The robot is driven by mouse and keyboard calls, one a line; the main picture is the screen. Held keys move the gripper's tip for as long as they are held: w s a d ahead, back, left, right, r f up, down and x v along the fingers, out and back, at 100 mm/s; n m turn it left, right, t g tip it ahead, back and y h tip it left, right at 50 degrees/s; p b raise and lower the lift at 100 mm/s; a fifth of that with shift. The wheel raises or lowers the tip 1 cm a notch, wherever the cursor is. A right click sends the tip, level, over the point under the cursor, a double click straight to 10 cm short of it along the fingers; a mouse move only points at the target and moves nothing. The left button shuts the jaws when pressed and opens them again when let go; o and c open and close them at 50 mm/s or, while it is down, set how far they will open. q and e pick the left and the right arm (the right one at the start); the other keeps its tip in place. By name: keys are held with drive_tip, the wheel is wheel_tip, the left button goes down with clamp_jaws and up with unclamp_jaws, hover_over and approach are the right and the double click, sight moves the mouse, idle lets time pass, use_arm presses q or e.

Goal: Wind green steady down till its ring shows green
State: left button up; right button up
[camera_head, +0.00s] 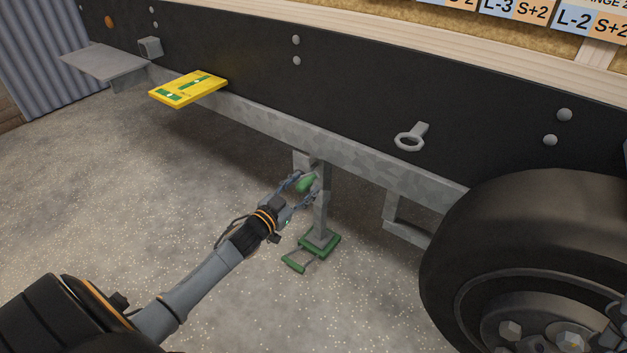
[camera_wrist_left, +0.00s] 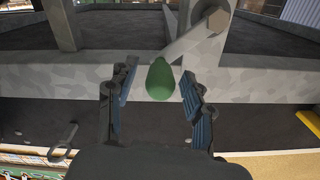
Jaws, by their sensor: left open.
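The green steady (camera_head: 321,190) is a grey post under the trailer's frame rail. Its green foot (camera_head: 319,243) is low at the floor; I cannot tell whether it touches. A green knob (camera_head: 306,184) sits on its crank. In the left wrist view the knob (camera_wrist_left: 160,79) lies between the fingers, with the grey crank arm (camera_wrist_left: 195,42) running up right to a bolt. My left gripper (camera_head: 303,190) is open around the knob, with gaps at both sides. A plain grey ring (camera_head: 409,141) on a tab is on the black side panel; no green shows on it.
A large black tyre (camera_head: 520,235) fills the lower right. A grey bracket (camera_head: 408,218) hangs between tyre and steady. The floor in front is clear.

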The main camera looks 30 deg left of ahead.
use_arm(q)
drive_tip(key=shift+w, duration=0.2)
clamp_jaws()
idle(0.3)
